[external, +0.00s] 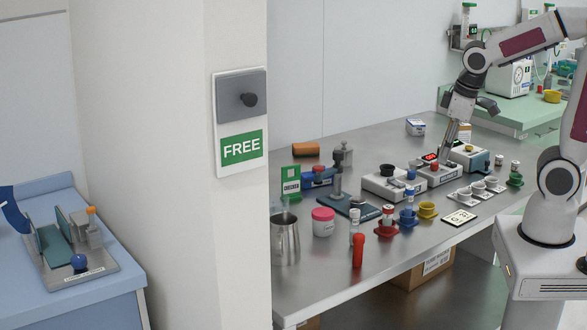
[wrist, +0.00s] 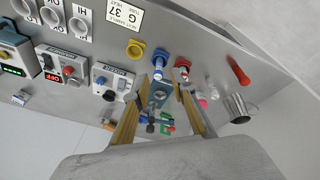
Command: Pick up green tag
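A green tag (external: 291,180), a small upright card with a white panel and lettering, stands near the back left of the steel table in the external view. Green pieces (wrist: 168,124) show between my fingers in the wrist view, partly covered by other items; I cannot tell which is the tag. My gripper (external: 445,152) points down above the back right of the table, well to the right of the tag. In the wrist view my gripper (wrist: 165,88) has its two long fingers spread, with nothing held between them.
The steel table (external: 330,275) carries many items. A blue-based stand (external: 345,203), a pink-lidded jar (external: 323,221) and a metal beaker (external: 285,240) are near the tag. Grey device boxes (external: 385,185) lie between gripper and tag. A wall column (external: 240,240) borders the left.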

